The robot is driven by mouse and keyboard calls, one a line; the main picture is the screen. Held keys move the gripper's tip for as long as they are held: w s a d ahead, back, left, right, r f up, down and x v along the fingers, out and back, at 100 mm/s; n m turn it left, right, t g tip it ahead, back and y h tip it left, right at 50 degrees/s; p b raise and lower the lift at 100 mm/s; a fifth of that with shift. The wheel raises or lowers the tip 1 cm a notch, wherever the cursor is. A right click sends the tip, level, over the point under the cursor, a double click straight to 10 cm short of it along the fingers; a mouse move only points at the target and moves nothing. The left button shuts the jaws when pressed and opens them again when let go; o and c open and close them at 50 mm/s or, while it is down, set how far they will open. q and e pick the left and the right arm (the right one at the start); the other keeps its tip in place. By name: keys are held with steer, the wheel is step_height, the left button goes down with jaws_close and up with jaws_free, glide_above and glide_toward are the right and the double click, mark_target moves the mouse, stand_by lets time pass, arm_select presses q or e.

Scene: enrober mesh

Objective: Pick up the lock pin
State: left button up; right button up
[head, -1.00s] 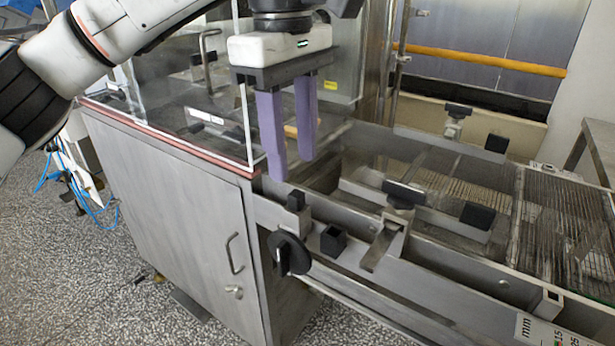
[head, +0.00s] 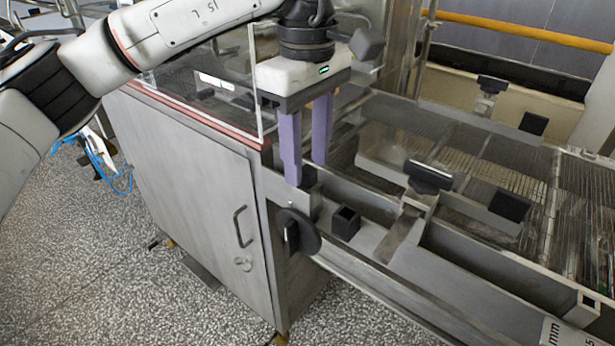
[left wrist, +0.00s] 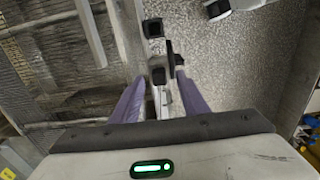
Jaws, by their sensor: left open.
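What looks like the lock pin, a small black block-shaped head (head: 309,179), stands on the near rail of the machine, partly hidden by a finger in the head view. In the left wrist view the black head (left wrist: 158,76) shows between the two fingertips. My left gripper (head: 306,173) points down with its purple fingers open, one on each side of the head. It holds nothing, and I cannot tell if a finger touches the head. My right gripper is not in view.
A round black knob (head: 297,233) sticks out of the rail's front just below. A hollow black square socket (head: 345,223) stands to the right, then a black-topped bracket (head: 429,177). A clear guard panel (head: 215,90) stands behind on the left, above the steel cabinet (head: 190,190).

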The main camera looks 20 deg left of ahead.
arm_select(q)
steer(key=shift+f, duration=0.55)
steer(key=c, duration=0.9)
jaws_close()
steer(key=shift+r, duration=0.1)
step_height(320, 180, up, 10)
steer(key=p, duration=0.1)
step_height(320, 180, up, 6)
steer(key=f+p, duration=0.1)
steer(key=p, duration=0.5)
glide_above(308, 169)
steer(key=shift+r, duration=0.25)
